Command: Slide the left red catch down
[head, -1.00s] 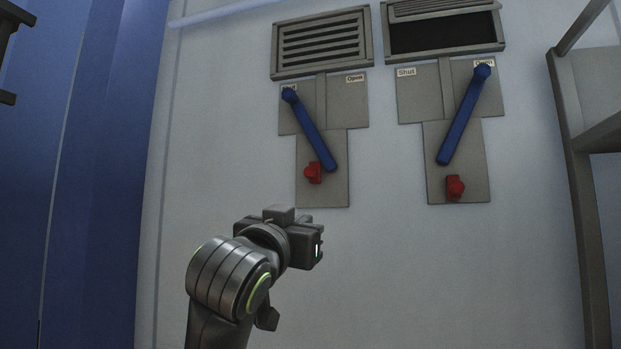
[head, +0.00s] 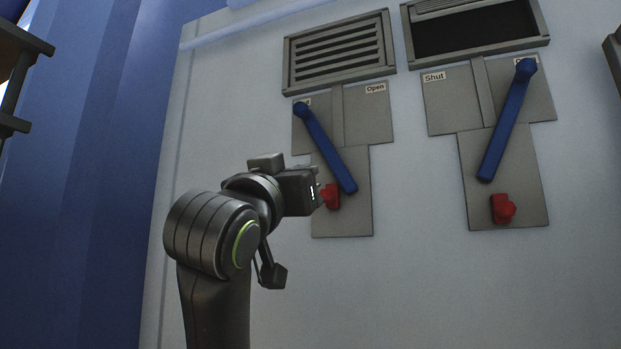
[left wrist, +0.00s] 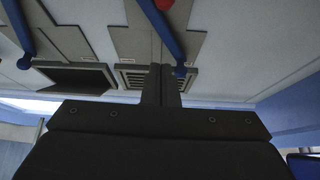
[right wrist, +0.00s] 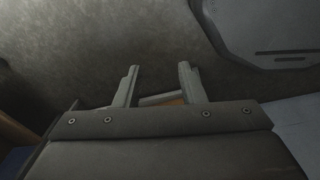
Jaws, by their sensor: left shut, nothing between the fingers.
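The left red catch (head: 331,197) sits on the left grey plate (head: 345,222), beside the lower end of the left blue lever (head: 328,150). My left gripper (head: 319,192) is shut and empty, with its tip close to the left side of the catch; I cannot tell if they touch. In the left wrist view the shut fingers (left wrist: 161,85) point at the wall, with part of a red catch (left wrist: 165,4) at the top edge. My right gripper (right wrist: 159,82) shows only in the right wrist view, open and empty.
The right plate holds another blue lever (head: 507,120) and a red catch (head: 503,209) near its bottom. A slatted vent (head: 338,50) and a partly dark vent (head: 475,30) are above. The white wall (head: 420,290) below the plates is clear.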

